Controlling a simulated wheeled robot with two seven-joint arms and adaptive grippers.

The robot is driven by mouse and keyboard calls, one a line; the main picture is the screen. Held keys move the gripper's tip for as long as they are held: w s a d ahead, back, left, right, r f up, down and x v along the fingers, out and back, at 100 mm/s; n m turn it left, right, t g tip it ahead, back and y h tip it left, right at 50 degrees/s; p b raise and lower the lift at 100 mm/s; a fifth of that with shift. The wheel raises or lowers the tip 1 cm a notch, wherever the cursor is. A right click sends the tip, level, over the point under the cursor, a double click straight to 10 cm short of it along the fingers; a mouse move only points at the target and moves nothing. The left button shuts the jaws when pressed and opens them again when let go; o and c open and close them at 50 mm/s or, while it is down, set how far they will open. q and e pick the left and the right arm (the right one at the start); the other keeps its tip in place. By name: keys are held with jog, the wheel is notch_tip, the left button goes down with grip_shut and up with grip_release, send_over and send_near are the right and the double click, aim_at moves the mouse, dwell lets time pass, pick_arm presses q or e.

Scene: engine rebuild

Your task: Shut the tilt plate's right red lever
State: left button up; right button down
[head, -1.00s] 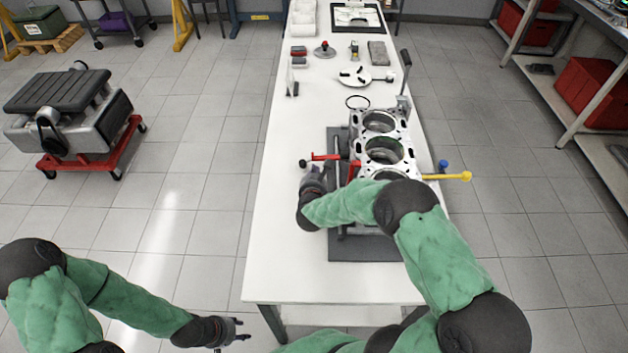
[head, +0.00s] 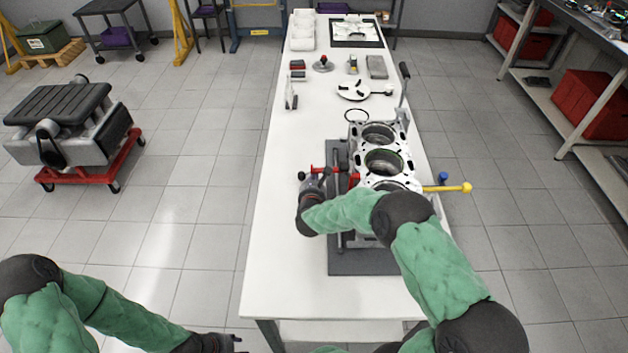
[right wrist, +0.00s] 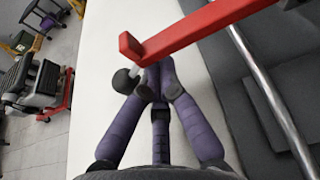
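A red lever (head: 326,171) with a black knob at its end sticks out left of the engine block (head: 384,160) in the head view. In the right wrist view the lever's red bar (right wrist: 200,28) crosses the top, with the black knob (right wrist: 124,81) on a pale stem below its end. My right gripper (head: 314,184) is at the lever's knob end. In the wrist view its purple fingers (right wrist: 160,88) are drawn together just under the bar, beside the stem. Any grip on the stem is not clear. My left gripper (head: 236,343) is low at the picture's bottom, away from the table.
The block stands on a dark mat (head: 360,263) on the white table (head: 290,270). A metal rod (right wrist: 268,85) runs beside the lever. A yellow lever (head: 448,188) and a blue knob (head: 443,177) stick out right of the block. The table left of my right gripper is clear.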

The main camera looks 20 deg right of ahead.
aim_at(313, 170)
jog(key=shift+w+r, duration=0.1)
jog(key=shift+r, duration=0.2)
jog(key=shift+a+r+b, duration=0.1)
jog(key=shift+r+b, duration=0.65)
jog(key=shift+r, duration=0.6)
notch_tip(313, 170, up, 6)
jog(key=s+d+b, duration=0.1)
jog(key=d+b, duration=0.1)
jog(key=b, duration=0.2)
jog(key=shift+s+d+r, duration=0.15)
jog(key=shift+d+r, duration=0.05)
jog(key=shift+d, duration=0.1)
jog(key=shift+r, duration=0.1)
jog(key=shift+d, duration=0.1)
